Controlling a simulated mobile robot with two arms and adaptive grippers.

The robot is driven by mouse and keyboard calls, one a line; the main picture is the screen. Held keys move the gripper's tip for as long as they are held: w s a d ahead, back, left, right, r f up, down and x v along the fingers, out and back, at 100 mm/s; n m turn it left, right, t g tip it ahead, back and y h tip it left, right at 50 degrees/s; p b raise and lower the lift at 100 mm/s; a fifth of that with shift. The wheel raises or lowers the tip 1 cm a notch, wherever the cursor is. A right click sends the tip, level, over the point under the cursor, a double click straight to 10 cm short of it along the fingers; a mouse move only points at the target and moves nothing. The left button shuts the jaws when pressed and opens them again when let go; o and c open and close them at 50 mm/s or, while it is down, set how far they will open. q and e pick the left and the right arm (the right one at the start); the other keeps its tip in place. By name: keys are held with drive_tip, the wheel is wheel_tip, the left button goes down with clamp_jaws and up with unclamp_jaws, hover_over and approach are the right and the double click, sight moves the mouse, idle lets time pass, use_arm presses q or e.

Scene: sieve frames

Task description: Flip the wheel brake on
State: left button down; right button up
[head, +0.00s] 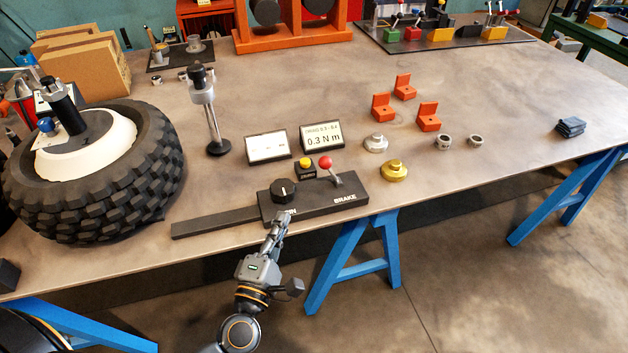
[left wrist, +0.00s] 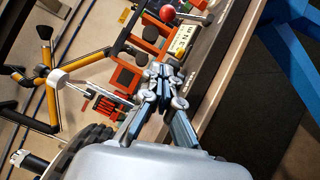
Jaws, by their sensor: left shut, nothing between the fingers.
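The brake unit is a long black base (head: 318,201) at the table's front edge, marked BRAKE at its right end. Its lever has a red ball (head: 325,162) and leans to the left, away from the word BRAKE. A black round knob (head: 284,190) sits on the left of the base. My left gripper (head: 286,217) is shut and empty at the front of the base below the knob, partly covering another label. Whether it touches the base I cannot tell. In the left wrist view the closed fingertips (left wrist: 163,72) point toward the unit, with the red ball (left wrist: 168,13) beyond. My right gripper is not in view.
A big tyre (head: 95,190) lies left. A yellow button (head: 305,168), a display reading 0.3 N m (head: 322,137) and a post (head: 211,120) stand behind the unit. A gold flanged part (head: 394,171) is to its right. The table's right front is mostly clear.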

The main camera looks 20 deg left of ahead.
sight(331, 172)
use_arm(q)
drive_tip(key=w, duration=0.3)
drive_tip(key=w+r+p, duration=0.1)
drive_tip(key=w, duration=0.2)
drive_tip(key=w+p, duration=0.1)
drive_tip(key=w, duration=0.2)
drive_tip(key=shift+w+r, duration=0.15)
drive_tip(key=shift+r, duration=0.1)
drive_tip(key=w+d, duration=0.1)
drive_tip(key=w+d+p, duration=0.1)
drive_tip(key=shift+w+r, duration=0.3)
drive_tip(key=shift+w, duration=0.05)
drive_tip(key=shift+w+d, duration=0.35)
drive_tip(key=shift+r, duration=0.1)
